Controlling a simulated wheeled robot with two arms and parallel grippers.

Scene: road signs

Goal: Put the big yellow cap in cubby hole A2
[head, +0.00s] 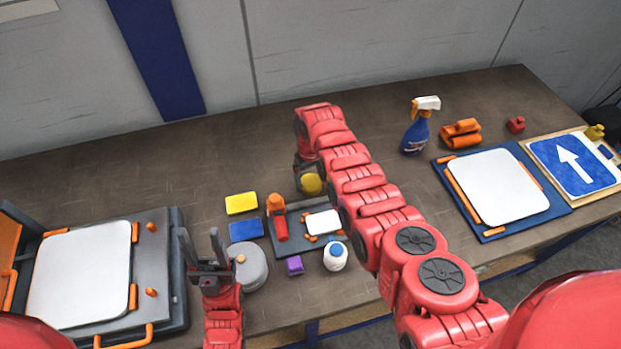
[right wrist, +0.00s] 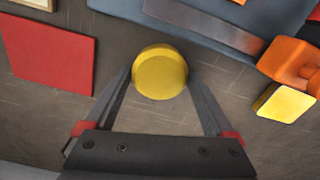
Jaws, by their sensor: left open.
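The big yellow cap (head: 311,184) is round and sits at the end of my right arm in the head view, partly hidden by it. In the right wrist view the cap (right wrist: 160,72) lies between the two fingertips of my right gripper (right wrist: 161,78), which touch it on both sides. My right gripper (head: 307,174) is mostly hidden by its own arm in the head view. My left gripper (head: 201,243) is open and empty, pointing up beside a grey round container (head: 252,268). No cubby hole marked A2 can be made out.
Yellow (head: 241,203) and blue (head: 246,229) blocks, a small tray (head: 290,244), a purple block (head: 295,265) and a white bottle (head: 335,257) crowd the middle. A spray bottle (head: 416,130) stands to the right. The back left of the table is clear.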

